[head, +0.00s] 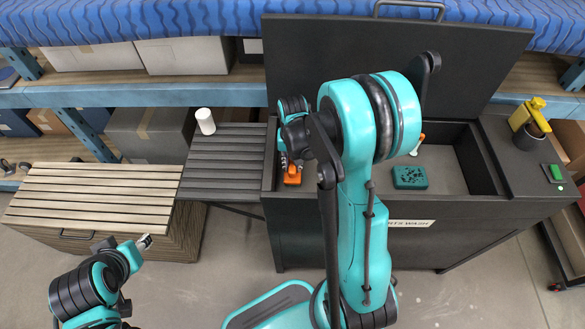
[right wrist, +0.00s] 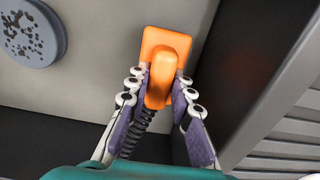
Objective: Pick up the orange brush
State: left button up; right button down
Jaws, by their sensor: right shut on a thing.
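The orange brush (head: 292,177) is at the left end of the open dark basin (head: 442,168). My right gripper (head: 289,163) reaches down into the basin there, partly hidden by my own arm in the head view. In the right wrist view the brush (right wrist: 166,55) has a square orange head and a rounded handle. The fingers of my right gripper (right wrist: 159,95) are closed on both sides of the handle. I cannot tell whether the brush touches the basin floor. My left gripper (head: 142,243) is at the lower left, away from the basin; its jaws are too small to read.
A grey perforated disc (right wrist: 32,32) shows beside the brush. The raised lid (head: 300,60) stands behind. A white cylinder (head: 205,121) stands on the slatted side shelf (head: 225,160).

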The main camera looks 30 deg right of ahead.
aim_at(293, 164)
jog(key=shift+r, duration=0.1)
notch_tip(293, 164, up, 5)
jog(key=shift+f+p, duration=0.2)
jog(key=shift+p, duration=0.9)
jog(key=s+d+r+p, duration=0.2)
jog(key=d+r, duration=0.4)
jog(key=d, duration=0.5)
jog(key=shift+s+d+p, duration=0.2)
jog(key=shift+d+p, duration=0.05)
jog(key=shift+p, duration=0.05)
jog(key=shift+r, duration=0.1)
jog(key=c, duration=2)
grip_release()
grip_shut()
